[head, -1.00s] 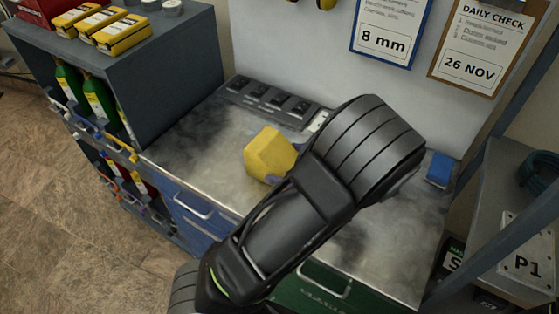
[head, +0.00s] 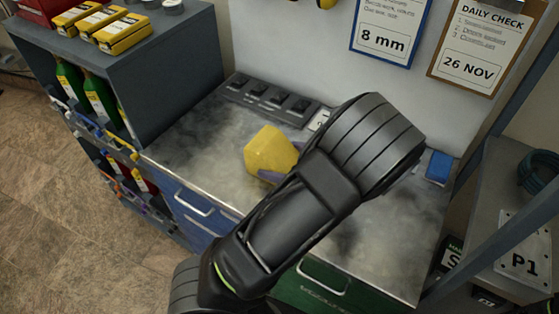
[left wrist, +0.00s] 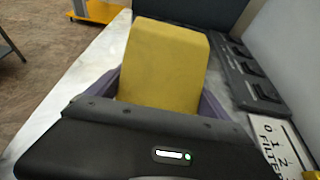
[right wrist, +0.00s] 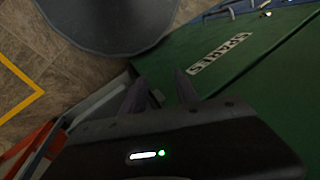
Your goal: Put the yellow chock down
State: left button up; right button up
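The yellow chock (head: 268,150) is a faceted block over the metal worktop, left of my left arm in the head view. In the left wrist view the chock (left wrist: 165,65) sits between the purple fingers of my left gripper (left wrist: 160,88), which appear to press on its two sides. The arm hides most of this gripper in the head view. Whether the chock's underside touches the worktop is hidden. My right gripper (right wrist: 160,88) shows only in the right wrist view. Its fingers are apart with nothing between them, near a green drawer front.
The worktop (head: 190,145) has bare room left of the chock. A row of dark switches (head: 268,98) runs along its back edge. A grey shelf unit (head: 175,60) stands left. A blue block (head: 439,168) lies at the right. A dark round object (right wrist: 110,20) is near my right gripper.

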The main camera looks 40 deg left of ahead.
pick_arm(q)
jog(key=c, duration=1.5)
notch_tip(320, 180, up, 10)
jog(key=shift+r, duration=0.1)
dwell(0.5)
